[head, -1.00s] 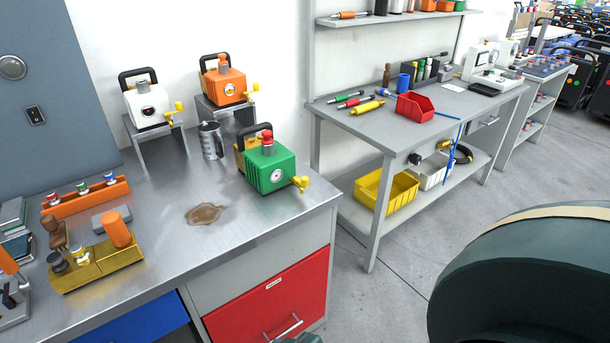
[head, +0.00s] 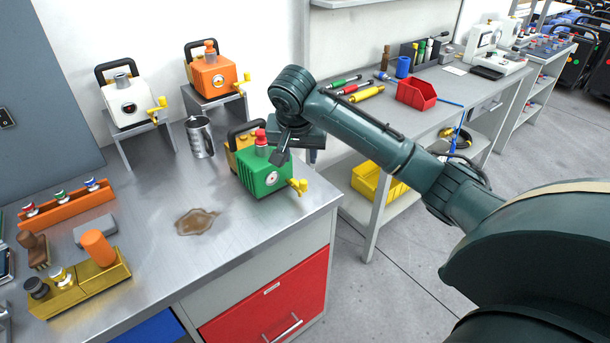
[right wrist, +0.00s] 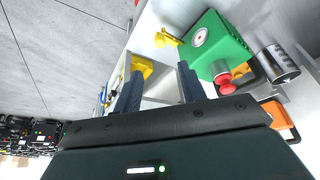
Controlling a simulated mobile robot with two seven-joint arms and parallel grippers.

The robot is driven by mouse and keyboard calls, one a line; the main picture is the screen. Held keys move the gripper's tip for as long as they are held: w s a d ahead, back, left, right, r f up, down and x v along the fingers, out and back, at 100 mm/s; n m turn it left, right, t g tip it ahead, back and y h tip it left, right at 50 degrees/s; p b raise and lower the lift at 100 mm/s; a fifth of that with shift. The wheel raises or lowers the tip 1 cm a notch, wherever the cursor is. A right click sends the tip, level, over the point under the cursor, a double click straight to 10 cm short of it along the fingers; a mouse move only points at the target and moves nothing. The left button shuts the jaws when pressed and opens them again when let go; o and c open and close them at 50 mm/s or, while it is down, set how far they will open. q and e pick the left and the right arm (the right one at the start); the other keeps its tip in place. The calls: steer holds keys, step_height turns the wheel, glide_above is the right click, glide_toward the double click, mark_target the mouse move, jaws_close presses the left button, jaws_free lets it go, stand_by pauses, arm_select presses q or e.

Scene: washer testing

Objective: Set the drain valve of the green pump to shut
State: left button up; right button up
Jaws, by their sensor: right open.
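The green pump (head: 264,178) stands near the right front corner of the steel bench, with a red knob on top and a round gauge on its front. Its yellow drain valve (head: 298,186) sticks out at the lower right; whether it is set open or shut I cannot tell. My right gripper (head: 282,157) hangs just above and behind the pump's right side, partly in front of it. In the right wrist view the open, empty fingers (right wrist: 158,85) are apart from the green pump (right wrist: 220,45) and the yellow valve (right wrist: 168,38). My left gripper is not in view.
A brown puddle (head: 197,221) lies left of the green pump. A metal mug (head: 200,137), a white pump (head: 128,103) and an orange pump (head: 213,76) on stands are behind. Orange (head: 66,208) and yellow (head: 75,285) racks lie left. A grey workbench (head: 445,92) stands right.

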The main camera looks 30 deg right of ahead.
mark_target(303, 182)
steer(key=p+x, duration=0.1)
steer(key=x, duration=1.2)
jaws_close()
